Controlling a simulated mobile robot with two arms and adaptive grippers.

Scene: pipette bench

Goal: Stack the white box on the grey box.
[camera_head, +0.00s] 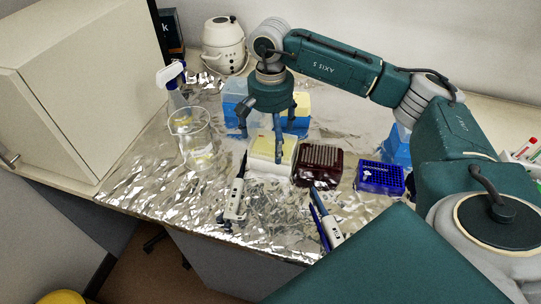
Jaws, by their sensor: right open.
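A white box with a pale yellow top (270,158) stands on the foil-covered bench near its front middle. My right gripper (263,132) points down above it, with its fingers spread and open around the space over its top. I cannot tell whether a fingertip touches the box. No plainly grey box shows; a dark maroon rack-like box (320,165) stands just right of the white box. My left gripper is not in view.
Blue boxes (235,92) stand behind the gripper. A glass beaker (192,135) and spray bottle (173,85) are at left. A blue rack (381,178) is at right. Pipettes (234,200) lie at the front edge. A cream appliance (224,45) stands at the back.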

